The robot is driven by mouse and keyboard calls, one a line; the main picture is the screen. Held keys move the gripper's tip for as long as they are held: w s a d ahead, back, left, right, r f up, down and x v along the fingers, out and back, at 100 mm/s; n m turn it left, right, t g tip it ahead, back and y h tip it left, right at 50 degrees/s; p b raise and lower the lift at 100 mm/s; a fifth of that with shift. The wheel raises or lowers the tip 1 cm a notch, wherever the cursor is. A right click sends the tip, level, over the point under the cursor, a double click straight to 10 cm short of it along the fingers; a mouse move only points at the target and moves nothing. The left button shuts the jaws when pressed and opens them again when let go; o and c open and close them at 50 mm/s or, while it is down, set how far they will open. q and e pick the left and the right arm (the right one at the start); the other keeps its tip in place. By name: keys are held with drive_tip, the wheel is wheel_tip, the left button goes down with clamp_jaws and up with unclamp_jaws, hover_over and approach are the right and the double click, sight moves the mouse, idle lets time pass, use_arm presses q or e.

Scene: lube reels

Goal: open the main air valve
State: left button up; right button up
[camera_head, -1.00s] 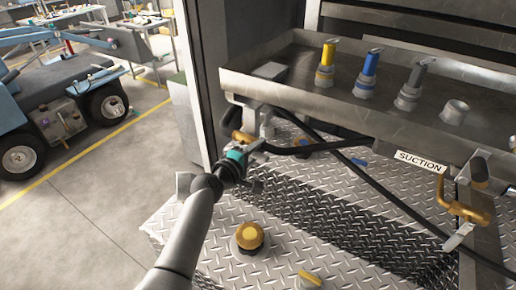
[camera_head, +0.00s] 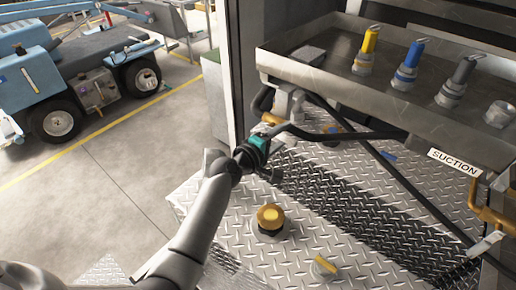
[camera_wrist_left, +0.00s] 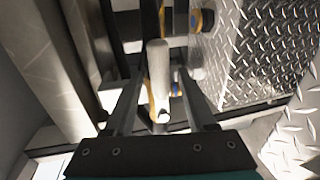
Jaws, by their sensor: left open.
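A brass-coloured valve (camera_head: 263,104) with a pale grey handle (camera_head: 290,104) sits under the left end of the metal tray; I take it for the main air valve, though no label shows on it. My left gripper (camera_head: 277,133), with a teal body, is just below and in front of the handle. In the left wrist view the pale handle (camera_wrist_left: 158,75) stands between the two spread fingers of the left gripper (camera_wrist_left: 160,92). I cannot tell whether either finger touches it. Fingertips are partly hidden in the head view. My right gripper is not in view.
The metal tray (camera_head: 325,83) above carries yellow, blue and grey nozzles. Black hoses run right below it, past the SUCTION label (camera_head: 455,162) and another brass valve (camera_head: 484,205). A yellow knob (camera_head: 270,217) stands on the diamond-plate deck. Open floor lies left.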

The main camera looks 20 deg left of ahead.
use_arm(q)
drive_tip(key=v, duration=1.2)
drive_tip(key=shift+s, duration=0.15)
